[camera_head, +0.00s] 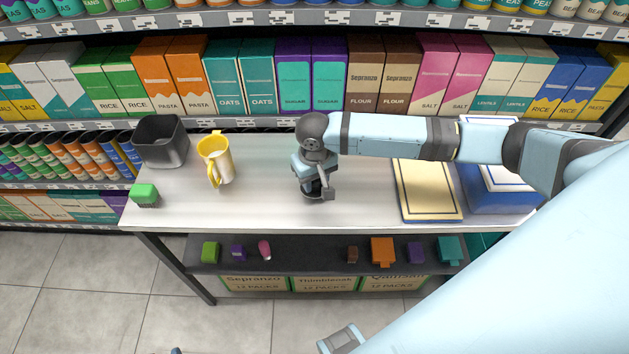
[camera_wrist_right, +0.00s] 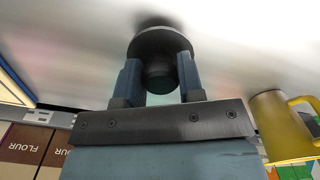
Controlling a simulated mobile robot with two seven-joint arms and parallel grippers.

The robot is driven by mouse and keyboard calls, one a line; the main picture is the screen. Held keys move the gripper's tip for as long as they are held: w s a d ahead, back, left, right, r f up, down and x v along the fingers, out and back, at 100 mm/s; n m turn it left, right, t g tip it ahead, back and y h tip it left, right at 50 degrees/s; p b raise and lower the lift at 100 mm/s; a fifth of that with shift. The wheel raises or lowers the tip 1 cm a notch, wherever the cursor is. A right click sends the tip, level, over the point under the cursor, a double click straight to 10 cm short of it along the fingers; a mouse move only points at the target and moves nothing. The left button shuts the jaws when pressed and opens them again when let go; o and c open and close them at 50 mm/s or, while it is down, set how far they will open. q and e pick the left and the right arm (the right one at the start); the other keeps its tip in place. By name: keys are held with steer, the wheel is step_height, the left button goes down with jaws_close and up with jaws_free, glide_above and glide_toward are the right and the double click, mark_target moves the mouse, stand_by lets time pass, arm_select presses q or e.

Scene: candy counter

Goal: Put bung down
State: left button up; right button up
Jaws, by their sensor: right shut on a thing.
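The bung (camera_wrist_right: 158,76) is dark grey, with a round wide flange and a narrower knob. My right gripper (camera_head: 314,194) points down over the middle of the white counter (camera_head: 270,205). In the right wrist view its two blue-grey fingers (camera_wrist_right: 158,85) are shut on the bung's knob, one on each side. The flange is very close to the counter surface, with a dark shadow beside it; I cannot tell whether it touches. In the head view the bung is mostly hidden by the gripper.
A cream-and-blue panel (camera_head: 428,189) and a blue box (camera_head: 487,185) lie right. Bare counter lies between mug and gripper. Stocked shelves stand behind.

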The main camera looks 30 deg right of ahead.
steer(key=shift+f, duration=0.45)
steer(key=shift+f, duration=0.1)
steer(key=o, duration=0.9)
